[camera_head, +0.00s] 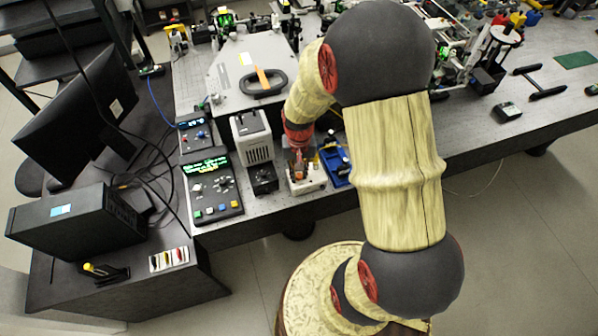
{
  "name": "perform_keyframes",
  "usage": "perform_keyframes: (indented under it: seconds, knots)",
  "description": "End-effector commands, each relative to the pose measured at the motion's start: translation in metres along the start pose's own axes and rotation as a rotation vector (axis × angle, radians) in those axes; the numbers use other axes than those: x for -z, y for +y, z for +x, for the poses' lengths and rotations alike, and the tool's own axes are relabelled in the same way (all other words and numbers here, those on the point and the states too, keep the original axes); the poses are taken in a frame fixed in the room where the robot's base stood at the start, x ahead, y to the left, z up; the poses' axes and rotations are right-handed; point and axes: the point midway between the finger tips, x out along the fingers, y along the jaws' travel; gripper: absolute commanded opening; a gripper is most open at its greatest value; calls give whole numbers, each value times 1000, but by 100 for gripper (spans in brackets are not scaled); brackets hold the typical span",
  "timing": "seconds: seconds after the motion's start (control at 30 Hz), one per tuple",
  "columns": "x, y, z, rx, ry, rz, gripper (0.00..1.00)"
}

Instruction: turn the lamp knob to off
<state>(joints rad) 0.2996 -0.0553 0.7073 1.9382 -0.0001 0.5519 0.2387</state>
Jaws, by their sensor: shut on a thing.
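My gripper (299,164) points down over a small white instrument box (308,186) near the bench's front edge. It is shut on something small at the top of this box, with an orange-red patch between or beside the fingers. The fingers and my wrist hide most of the held thing, so I cannot tell for certain that it is the lamp knob. A black box with a round dial (263,181) stands just left of the gripper, apart from it. Behind that is a white vented housing (252,138).
A control panel with a green display (214,188) and a smaller panel (197,134) stand left. A blue tray (336,166) is close on the right. A large grey case (235,85) lies behind. Optics crowd the back; the bench's right front is clearer.

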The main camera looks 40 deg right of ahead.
Motion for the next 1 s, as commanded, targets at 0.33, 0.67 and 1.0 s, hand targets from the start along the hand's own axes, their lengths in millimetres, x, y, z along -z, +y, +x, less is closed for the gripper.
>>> perform_keyframes:
  seconds: [0.33, 0.67, 1.0]
  knots:
    - [1, -1, -1, 1, 3, -13, 0]
    - [1, 0, 0, 1, 2, -12, 26]
    - [0, 0, 0, 0, 1, -12, 34]
